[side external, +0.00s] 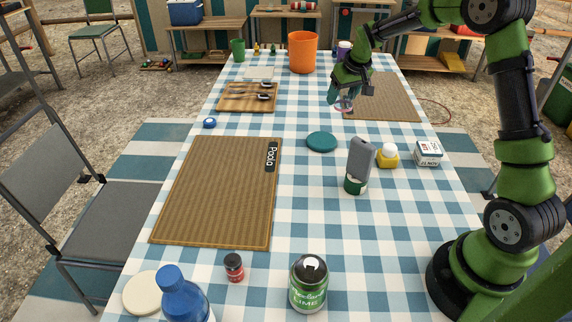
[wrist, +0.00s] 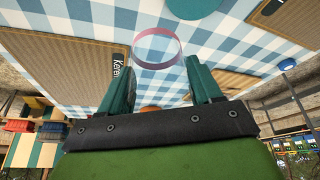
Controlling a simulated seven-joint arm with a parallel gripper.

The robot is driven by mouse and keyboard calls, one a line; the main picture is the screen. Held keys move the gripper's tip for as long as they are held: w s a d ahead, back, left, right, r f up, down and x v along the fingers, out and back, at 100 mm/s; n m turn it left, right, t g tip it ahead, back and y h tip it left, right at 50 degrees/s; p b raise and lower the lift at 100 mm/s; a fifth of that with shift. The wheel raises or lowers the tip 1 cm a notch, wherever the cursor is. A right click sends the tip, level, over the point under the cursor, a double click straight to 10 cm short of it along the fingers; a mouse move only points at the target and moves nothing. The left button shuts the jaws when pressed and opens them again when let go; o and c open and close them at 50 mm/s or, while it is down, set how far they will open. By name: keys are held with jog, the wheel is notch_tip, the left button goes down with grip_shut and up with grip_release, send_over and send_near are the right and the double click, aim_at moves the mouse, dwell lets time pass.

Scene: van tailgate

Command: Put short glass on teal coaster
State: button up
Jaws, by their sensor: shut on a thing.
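The short glass is clear with a pinkish rim (wrist: 157,36). It is held between the two fingers of my gripper (wrist: 160,88), and it shows small in the side view (side external: 343,105). My gripper (side external: 345,92) is shut on it, above the far right part of the table near a brown mat. The glass appears raised off the cloth, but the gap under it is hard to judge. The teal coaster (side external: 321,142) lies flat and bare on the checked cloth, nearer the side camera than the glass. Part of the coaster shows at the top of the wrist view (wrist: 195,7).
A grey-topped bottle (side external: 360,162), a yellow item (side external: 387,157) and a white box (side external: 428,153) stand right of the coaster. A blue lid (side external: 209,123) and a labelled mat (side external: 215,195) lie left. An orange bin (side external: 303,52) stands behind.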

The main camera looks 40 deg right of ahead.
jog(key=w+a+r, duration=0.1)
jog(key=w+a, duration=0.1)
jog(key=a, duration=0.4)
jog(key=m, duration=0.1)
send_near(318, 134)
jog(key=shift+w+d, duration=0.3)
jog(key=shift+w, duration=0.5)
jog(key=shift+f, duration=2.3)
jog(key=shift+f, duration=0.1)
jog(key=o, duration=1.1)
jog(key=shift+c, duration=0.2)
